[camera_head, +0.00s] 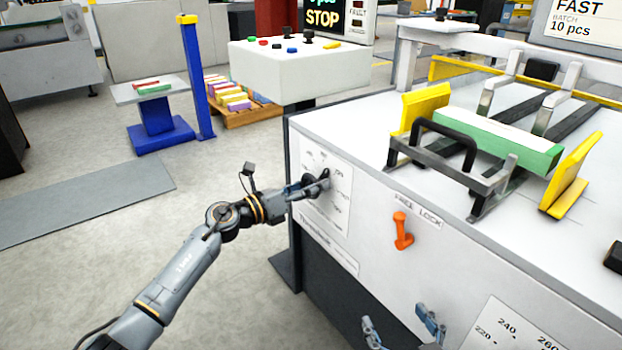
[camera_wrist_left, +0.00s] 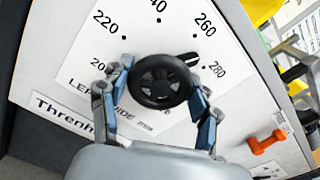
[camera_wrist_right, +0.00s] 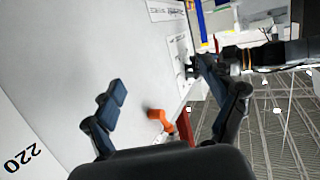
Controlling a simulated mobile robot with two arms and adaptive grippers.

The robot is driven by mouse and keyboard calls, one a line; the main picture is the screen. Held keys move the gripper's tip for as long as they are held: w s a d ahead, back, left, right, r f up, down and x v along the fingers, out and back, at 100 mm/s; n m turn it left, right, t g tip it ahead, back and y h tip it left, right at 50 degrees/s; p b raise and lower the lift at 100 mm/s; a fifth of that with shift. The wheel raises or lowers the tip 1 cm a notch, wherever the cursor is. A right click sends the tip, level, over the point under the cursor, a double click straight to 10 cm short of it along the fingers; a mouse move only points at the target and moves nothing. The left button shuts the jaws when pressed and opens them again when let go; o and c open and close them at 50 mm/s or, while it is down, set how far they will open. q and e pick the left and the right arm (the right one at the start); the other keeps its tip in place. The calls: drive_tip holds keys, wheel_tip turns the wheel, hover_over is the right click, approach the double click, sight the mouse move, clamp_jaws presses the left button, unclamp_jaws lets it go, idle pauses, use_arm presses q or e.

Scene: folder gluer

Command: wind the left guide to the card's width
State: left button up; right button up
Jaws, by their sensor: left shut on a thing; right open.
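The black handwheel (camera_head: 318,184) is on the front panel beside a printed dial. In the left wrist view, the wheel (camera_wrist_left: 160,82) has a pointer directed between 260 and 280 on the LEFT GUIDE scale (camera_wrist_left: 135,45). My left gripper (camera_head: 308,188) is shut on the wheel, one finger on each side. The card stack (camera_head: 500,137), green-sided with a white top, lies on the machine between the yellow left guide (camera_head: 420,107) and yellow right guide (camera_head: 570,173). I cannot tell the exact gaps. My right gripper (camera_head: 402,325) is open and empty before the panel's lower part.
An orange FREE LOCK lever (camera_head: 402,231) hangs on the panel between my grippers. A black bar handle (camera_head: 440,140) stands by the stack. A second dial (camera_head: 510,330) is at the lower right.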

use_arm(q)
drive_tip(key=n+p, duration=0.2)
drive_tip(key=shift+r+n, duration=0.15)
drive_tip(key=shift+n, duration=0.15)
drive_tip(key=shift+n+p, duration=1)
drive_tip(key=shift+p, duration=0.05)
drive_tip(key=shift+n+p, duration=0.85)
drive_tip(key=shift+n, duration=0.15)
use_arm(e)
drive_tip(key=s+d+f+g+h, duration=0.2)
drive_tip(key=s+d+f+g, duration=0.1)
drive_tip(key=s+f+g, duration=0.4)
drive_tip(key=s+d+f+g+h, duration=0.1)
drive_tip(key=s+d+f+g, duration=0.25)
drive_tip(key=s, duration=0.55)
use_arm(q)
drive_tip(key=shift+n, duration=0.4)
drive_tip(key=shift+n+p, duration=1.15)
drive_tip(key=shift+n, duration=0.05)
drive_tip(key=n+p, duration=0.2)
drive_tip(key=n, duration=0.1)
drive_tip(key=shift+n, duration=0.7)
use_arm(e)
wheel_tip(320, 180, down, 16)
drive_tip(key=g, duration=0.1)
drive_tip(key=shift+w+a+r+g, duration=0.15)
drive_tip(key=shift+w+a+g, duration=0.1)
drive_tip(key=shift+a+g, duration=0.15)
drive_tip(key=shift+a, duration=0.1)
